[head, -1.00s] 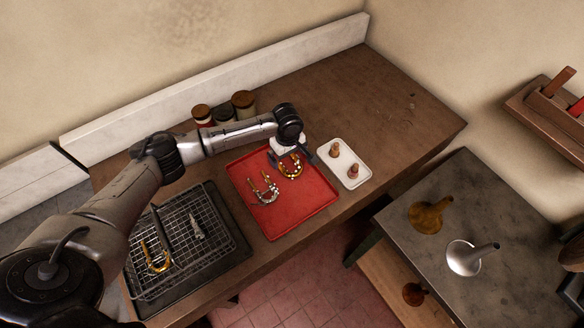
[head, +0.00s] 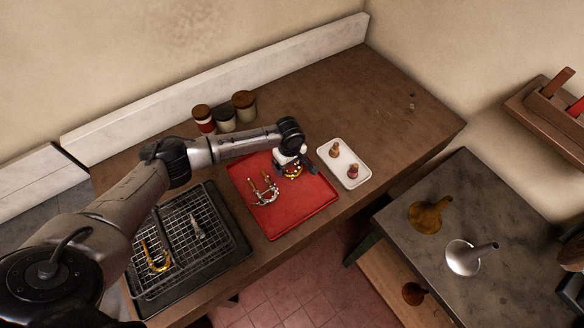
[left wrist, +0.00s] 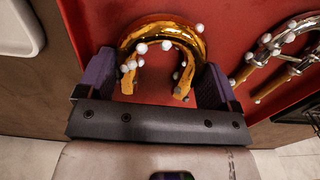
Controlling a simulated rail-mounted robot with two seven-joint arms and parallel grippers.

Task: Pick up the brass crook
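The brass crook (head: 294,174), a golden U-shaped tube with small white beads on it, lies on the red tray (head: 308,208). My left gripper (head: 291,170) is right over it and hides much of it in the head view. In the left wrist view the brass crook (left wrist: 160,40) lies between the two purple-padded fingers of the open left gripper (left wrist: 155,80). Gaps show between the pads and the crook's legs. My right gripper is in neither view.
A silvery crook (head: 267,194) lies beside it on the tray. A wire rack (head: 180,225) at left holds another golden U-shaped piece (head: 157,258) and a small grey part. A white tray (head: 348,165) with two small pieces stands close on the right. Jars (head: 224,118) stand behind.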

